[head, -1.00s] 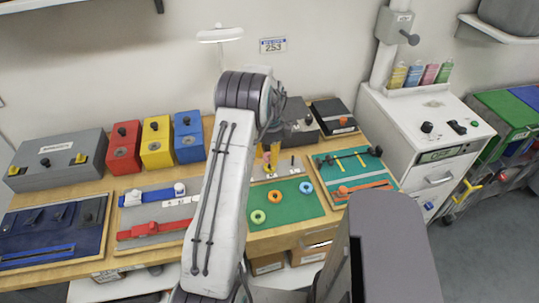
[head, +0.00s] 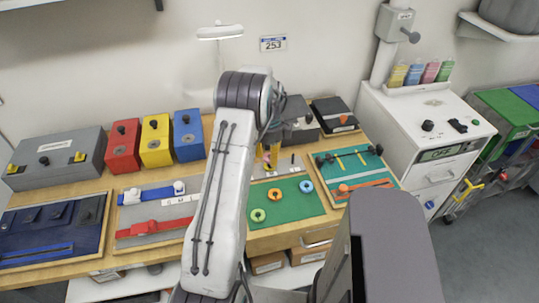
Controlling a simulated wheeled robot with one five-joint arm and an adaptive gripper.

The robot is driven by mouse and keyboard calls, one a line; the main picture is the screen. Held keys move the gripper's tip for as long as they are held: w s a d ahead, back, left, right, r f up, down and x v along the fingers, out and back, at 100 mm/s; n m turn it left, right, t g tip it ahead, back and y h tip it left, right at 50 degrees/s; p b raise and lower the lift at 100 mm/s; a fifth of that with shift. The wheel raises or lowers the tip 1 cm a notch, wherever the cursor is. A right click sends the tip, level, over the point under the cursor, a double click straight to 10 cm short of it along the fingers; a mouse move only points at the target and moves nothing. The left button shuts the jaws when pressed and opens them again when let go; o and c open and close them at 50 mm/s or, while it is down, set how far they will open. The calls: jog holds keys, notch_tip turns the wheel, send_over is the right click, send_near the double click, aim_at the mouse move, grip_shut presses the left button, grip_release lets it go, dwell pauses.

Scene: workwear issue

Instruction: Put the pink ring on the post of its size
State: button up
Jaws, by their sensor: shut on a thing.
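My gripper (head: 268,157), with yellow fingers, is partly hidden behind my own arm. It is shut on the pink ring (head: 266,158), of which only a small patch shows between the fingers. The gripper is over or just in front of a pale board (head: 283,171) with short upright posts (head: 292,158). Part of this board is hidden by my arm and gripper. I cannot tell whether the ring is around a post or above one.
A green mat (head: 290,211) holds a yellow-green ring (head: 258,215), an orange ring (head: 275,198) and a blue ring (head: 306,186). A dark grey box (head: 300,124) stands behind the board. A teal tool board (head: 350,166) lies to the right.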

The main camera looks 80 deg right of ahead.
jog(key=shift+f, duration=0.25)
dwell(0.3)
jog(key=o, duration=1.2)
jog(key=shift+o, duration=0.2)
jog(key=shift+r, duration=0.15)
jog(key=shift+r+p, duration=2.1)
jog(key=shift+r, duration=1.3)
